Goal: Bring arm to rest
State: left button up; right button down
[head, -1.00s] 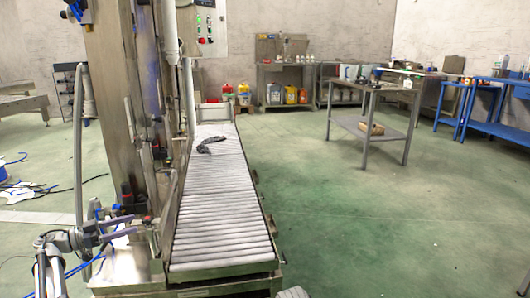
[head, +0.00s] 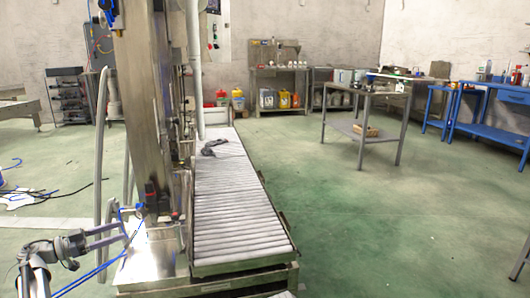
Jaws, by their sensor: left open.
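My left arm comes in from the lower left of the head view. My left gripper (head: 123,233) is open, its two grey fingers apart and pointing right. I see nothing held between them. The fingertips show in front of or close to the base of the steel column machine (head: 145,110); the exact gap cannot be told. My right gripper is not in view.
A roller conveyor (head: 235,205) runs away from me, with a dark crumpled item (head: 214,147) on it. A grey metal table (head: 362,128) and a blue workbench (head: 490,133) stand to the right. The green floor (head: 370,220) between is largely clear.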

pick_arm(q)
jog(key=w+d+r+n+t+y, duration=0.3)
jog(key=w+r+n+t+y, duration=0.5)
jog(key=w+t+y, duration=0.4)
jog(key=s+d+f+n+g+y, duration=0.4)
jog(key=s+d+f+g, duration=0.15)
jog(key=f, duration=0.45)
jog(key=s+d+f+n+g+y, duration=0.45)
jog(key=f+g, duration=0.25)
jog(key=f, duration=0.3)
jog(key=s+d+f+m+g+h, duration=0.3)
jog(key=s+d+f+g, duration=0.2)
jog(key=s+d, duration=0.5)
jog(key=s+d+f+m+g+h, duration=0.25)
jog(key=s+d+f+g, duration=0.35)
jog(key=s, duration=0.5)
jog(key=s+d+r+m+y+p, duration=0.1)
jog(key=s+d+r+m+p, duration=0.15)
jog(key=d+r+p, duration=0.5)
jog(key=s+d+r+m+p, duration=0.1)
jog(key=s+d+r+p, duration=0.25)
jog(key=r+p, duration=0.6)
notch_tip(320, 180, up, 37)
jog(key=p, duration=3.6)
jog(key=shift+w+d+r+t, duration=0.15)
jog(key=shift+d+r+t, duration=0.05)
jog(key=shift+d+t, duration=0.25)
